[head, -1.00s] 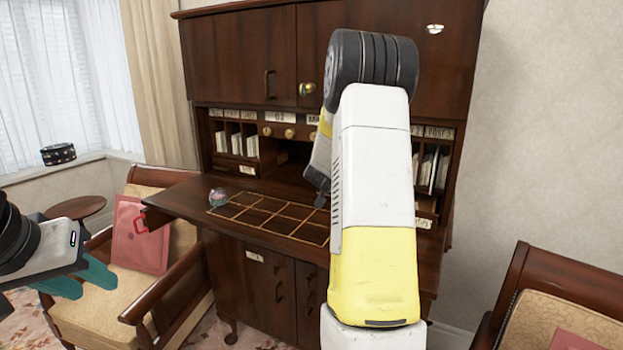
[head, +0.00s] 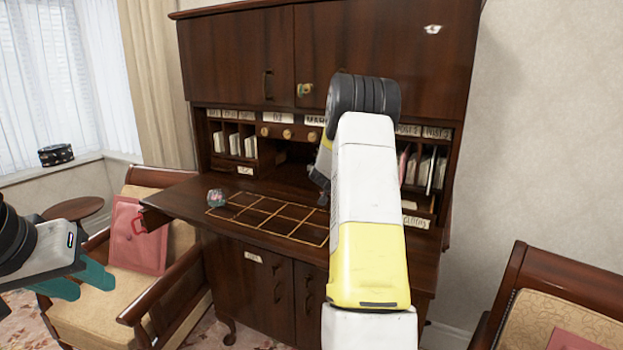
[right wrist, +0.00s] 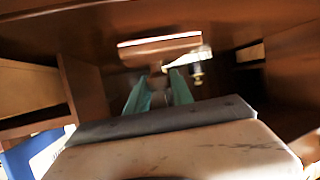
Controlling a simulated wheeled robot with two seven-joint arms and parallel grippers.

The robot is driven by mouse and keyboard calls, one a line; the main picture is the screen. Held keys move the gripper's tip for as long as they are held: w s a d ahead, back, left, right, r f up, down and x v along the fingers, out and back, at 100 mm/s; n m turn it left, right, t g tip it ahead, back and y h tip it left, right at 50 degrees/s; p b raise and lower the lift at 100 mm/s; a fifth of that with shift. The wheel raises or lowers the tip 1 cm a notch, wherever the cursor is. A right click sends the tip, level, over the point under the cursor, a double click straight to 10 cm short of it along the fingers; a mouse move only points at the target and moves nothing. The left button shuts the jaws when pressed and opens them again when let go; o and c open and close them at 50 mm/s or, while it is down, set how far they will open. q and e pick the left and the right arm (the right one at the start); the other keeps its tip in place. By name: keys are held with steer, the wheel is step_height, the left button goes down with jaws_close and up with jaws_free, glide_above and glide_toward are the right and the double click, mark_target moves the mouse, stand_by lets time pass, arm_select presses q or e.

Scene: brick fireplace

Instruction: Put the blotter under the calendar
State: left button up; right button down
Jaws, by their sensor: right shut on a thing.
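The calendar (head: 278,117) is a strip of white cards with brass knobs across the middle of the desk's pigeonholes in the head view. A dark open compartment (head: 292,162) lies under it. My right arm reaches toward that compartment and hides much of it; its fingers are hidden there. In the right wrist view my right gripper (right wrist: 160,88) has its teal fingers close together, inside a brown wooden space.
The desk's drop front (head: 185,205) has a gold-lined grid and a small glass ball (head: 216,197). Letter slots (head: 237,143) flank the middle. A chair with a red folder (head: 140,236) stands at left, another chair (head: 530,300) at right.

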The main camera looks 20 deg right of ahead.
steer(key=c, duration=1.1)
jaws_free()
steer(key=shift+f, duration=0.15)
